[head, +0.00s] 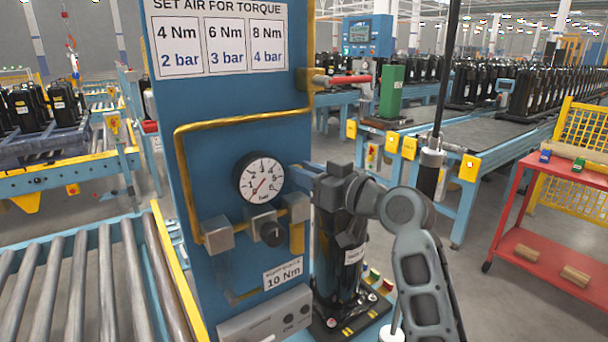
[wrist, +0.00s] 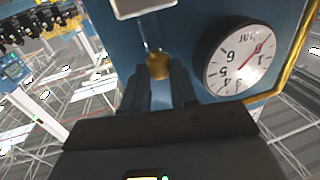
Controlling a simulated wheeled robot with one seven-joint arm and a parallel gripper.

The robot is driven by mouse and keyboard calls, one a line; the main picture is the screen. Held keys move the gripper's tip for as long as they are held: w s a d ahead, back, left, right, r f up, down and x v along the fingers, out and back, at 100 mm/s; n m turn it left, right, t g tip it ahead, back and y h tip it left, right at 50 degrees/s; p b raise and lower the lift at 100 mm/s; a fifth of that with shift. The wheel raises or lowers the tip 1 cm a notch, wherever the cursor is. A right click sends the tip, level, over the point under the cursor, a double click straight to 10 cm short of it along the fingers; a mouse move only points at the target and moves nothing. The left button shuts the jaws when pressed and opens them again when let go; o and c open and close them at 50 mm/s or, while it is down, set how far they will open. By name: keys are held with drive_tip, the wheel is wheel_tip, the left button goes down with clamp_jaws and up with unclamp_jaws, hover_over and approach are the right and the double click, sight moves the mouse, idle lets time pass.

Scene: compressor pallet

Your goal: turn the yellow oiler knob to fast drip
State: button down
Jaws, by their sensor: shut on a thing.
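The yellow oiler knob (wrist: 158,66) shows in the wrist view, small and round, between the tips of my two dark fingers. My gripper (wrist: 160,76) is shut on it. A thin clear or pale stem runs from the knob toward a pale block (wrist: 145,7) at the top edge. In the head view my gripper (head: 318,180) is at the blue panel (head: 225,105), just right of the pressure gauge (head: 260,179). There the knob is hidden behind my gripper and wrist. The knob's setting marks cannot be read in either view.
The gauge also shows upside down in the wrist view (wrist: 238,58), close right of my fingers. Below my gripper are a black knob (head: 272,234) and a black compressor (head: 343,265). A yellow pipe (head: 185,175) borders the gauge. A red-handled valve (head: 349,79) sticks out above.

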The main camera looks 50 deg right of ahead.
drive_tip(key=shift+d+n+y+b, duration=0.15)
drive_tip(key=shift+n+y+b, duration=0.25)
drive_tip(key=shift+n+y, duration=0.4)
drive_tip(key=shift+d+n+y+b, duration=0.15)
drive_tip(key=shift+n+y+b, duration=0.3)
drive_tip(key=shift+y, duration=0.95)
drive_tip(key=c, duration=1.2)
unclamp_jaws()
drive_tip(key=shift+o, duration=0.2)
drive_tip(key=s+d+b, duration=0.1)
drive_tip(key=s, duration=0.6)
drive_tip(key=shift+s+d+b, duration=0.15)
drive_tip(key=shift+s+b, duration=0.15)
